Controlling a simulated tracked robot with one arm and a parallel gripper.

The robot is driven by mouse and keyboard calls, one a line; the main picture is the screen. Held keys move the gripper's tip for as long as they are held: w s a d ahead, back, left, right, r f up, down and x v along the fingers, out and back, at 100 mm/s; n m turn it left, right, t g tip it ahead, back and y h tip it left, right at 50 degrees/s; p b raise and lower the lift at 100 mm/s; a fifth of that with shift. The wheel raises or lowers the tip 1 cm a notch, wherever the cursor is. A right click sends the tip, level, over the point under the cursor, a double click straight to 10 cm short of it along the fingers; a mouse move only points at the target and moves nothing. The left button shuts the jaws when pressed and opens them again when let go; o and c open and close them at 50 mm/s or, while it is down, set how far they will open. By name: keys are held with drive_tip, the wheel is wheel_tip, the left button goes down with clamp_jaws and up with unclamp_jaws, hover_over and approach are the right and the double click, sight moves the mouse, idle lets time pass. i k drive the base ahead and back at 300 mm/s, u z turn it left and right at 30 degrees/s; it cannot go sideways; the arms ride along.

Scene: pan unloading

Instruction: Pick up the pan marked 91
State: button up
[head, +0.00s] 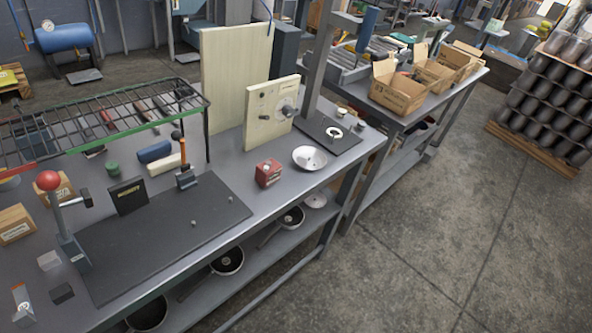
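Several dark round pans lie on the lower shelf under the workbench. One pan (290,218) is at the right, another pan (228,262) is nearer the middle, and a third pan (147,315) is cut by the bottom edge. The upper two show dark handles pointing lower left. A shiny shallow metal dish (309,158) sits on the bench top, near its front edge. I can read no number 91 on any of them. The bench top hides part of the shelf. My gripper is not in view.
The grey workbench (235,165) carries a dark mat (150,245), a red-knobbed stand (48,182), a red box (268,172) and a green-edged wire rack (100,115). A second bench with cardboard boxes (398,88) stands behind. Open concrete floor (450,230) lies at right.

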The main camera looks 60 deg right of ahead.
sight(291, 220)
drive_tip(key=z, duration=0.55)
drive_tip(key=i, duration=1.15)
drive_tip(key=z, duration=0.7)
drive_tip(key=k, duration=0.8)
drive_tip(key=z, duration=0.2)
drive_tip(key=i, duration=0.85)
drive_tip(key=u, duration=0.1)
